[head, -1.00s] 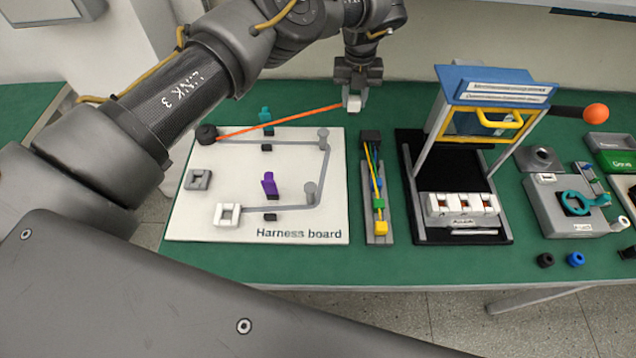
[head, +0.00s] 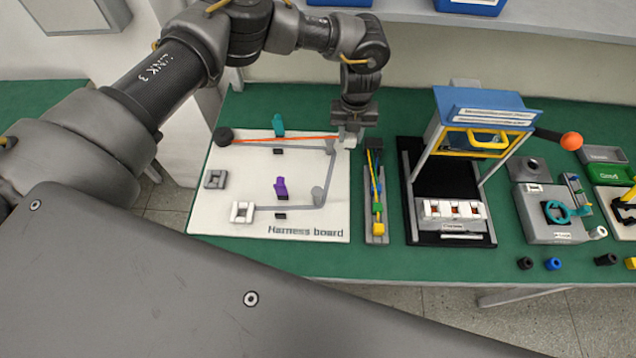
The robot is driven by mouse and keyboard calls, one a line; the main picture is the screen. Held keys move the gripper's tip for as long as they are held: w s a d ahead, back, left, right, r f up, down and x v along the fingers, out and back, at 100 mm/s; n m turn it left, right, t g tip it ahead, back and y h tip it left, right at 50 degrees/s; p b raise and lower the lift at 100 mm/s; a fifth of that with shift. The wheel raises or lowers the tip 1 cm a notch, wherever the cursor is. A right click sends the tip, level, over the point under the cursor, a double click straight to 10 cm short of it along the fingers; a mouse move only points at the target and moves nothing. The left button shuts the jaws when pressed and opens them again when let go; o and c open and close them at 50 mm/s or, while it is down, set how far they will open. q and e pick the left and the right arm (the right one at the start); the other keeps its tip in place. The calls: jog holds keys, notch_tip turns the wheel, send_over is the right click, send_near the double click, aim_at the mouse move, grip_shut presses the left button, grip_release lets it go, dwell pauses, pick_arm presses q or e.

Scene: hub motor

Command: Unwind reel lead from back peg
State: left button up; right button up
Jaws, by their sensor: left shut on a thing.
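The black reel (head: 223,136) sits at the back left corner of the white harness board (head: 230,222). The orange lead (head: 285,139) runs from it to the right, nearly straight, to a white end piece (head: 349,141). My left gripper (head: 351,131) points down and is shut on that end piece, low by the board's back right corner. The back peg (head: 331,147) stands close to the gripper and the lead; I cannot tell whether the lead touches or wraps it. The front peg (head: 318,195) is bare. My right gripper is not in view.
Teal (head: 278,125) and purple (head: 280,188) clips stand on the board, with a white socket (head: 242,212) at front left. A narrow tray with coloured wires (head: 376,215) and a blue-topped press (head: 484,104) stand to the right.

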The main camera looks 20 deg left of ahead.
pick_arm(q)
jog(key=shift+s, duration=0.35)
jog(key=shift+s+a+r+p, duration=0.1)
jog(key=shift+a+p, duration=0.2)
jog(key=shift+p, duration=0.05)
jog(key=s+a+p, duration=0.1)
jog(key=s+a, duration=0.3)
jog(key=a, duration=0.5)
jog(key=s+a+p, duration=0.2)
jog(key=s+a, duration=0.2)
jog(key=a, duration=0.5)
jog(key=s+a+p, duration=0.2)
jog(key=s+a, duration=0.2)
jog(key=a, duration=0.5)
jog(key=shift+s, duration=0.35)
